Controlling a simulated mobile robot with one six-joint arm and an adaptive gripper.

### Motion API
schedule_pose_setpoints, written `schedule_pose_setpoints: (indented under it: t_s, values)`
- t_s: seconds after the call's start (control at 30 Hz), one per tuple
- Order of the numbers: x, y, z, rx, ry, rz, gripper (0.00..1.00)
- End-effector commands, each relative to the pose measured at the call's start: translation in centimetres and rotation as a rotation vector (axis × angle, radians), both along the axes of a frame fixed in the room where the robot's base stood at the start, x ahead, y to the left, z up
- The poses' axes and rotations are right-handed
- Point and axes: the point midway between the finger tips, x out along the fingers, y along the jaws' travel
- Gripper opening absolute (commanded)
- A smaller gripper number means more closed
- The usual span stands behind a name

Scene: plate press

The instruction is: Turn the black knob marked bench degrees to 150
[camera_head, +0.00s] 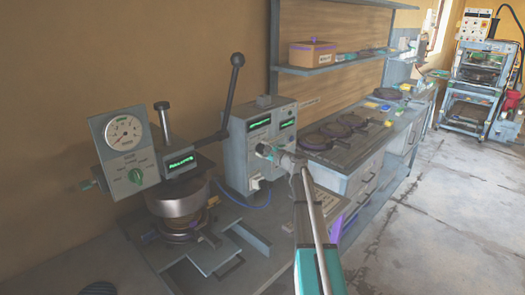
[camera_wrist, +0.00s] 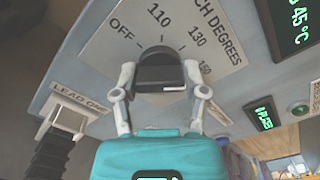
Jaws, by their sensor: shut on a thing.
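The black knob (camera_wrist: 160,72) sits on the grey control panel in the wrist view, under the words ending "CH DEGREES". The printed marks OFF, 110, 130 and a partly covered 150 run around it. A short white line shows on the knob's face; which mark it points to I cannot tell. My gripper (camera_wrist: 160,78) has one finger on each side of the knob and is shut on it. In the head view, my gripper (camera_head: 266,151) is at the front of the grey control box (camera_head: 235,150) and hides the knob.
Dark round plates (camera_head: 325,135) lie on the bench to the right.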

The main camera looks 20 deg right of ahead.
Motion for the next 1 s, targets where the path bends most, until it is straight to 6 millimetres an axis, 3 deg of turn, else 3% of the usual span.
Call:
schedule_pose_setpoints:
  t_s: [0.7,0.73,0.9,1.0]
  values:
    - [0.08,-0.05,0.01,0.100,0.037,-0.001,0.09]
    - [0.08,-0.05,0.01,0.100,0.037,-0.001,0.60]
    - [0.05,-0.03,0.00,0.099,0.037,0.000,0.91]
    - [0.04,-0.02,0.00,0.099,0.037,0.000,0.91]
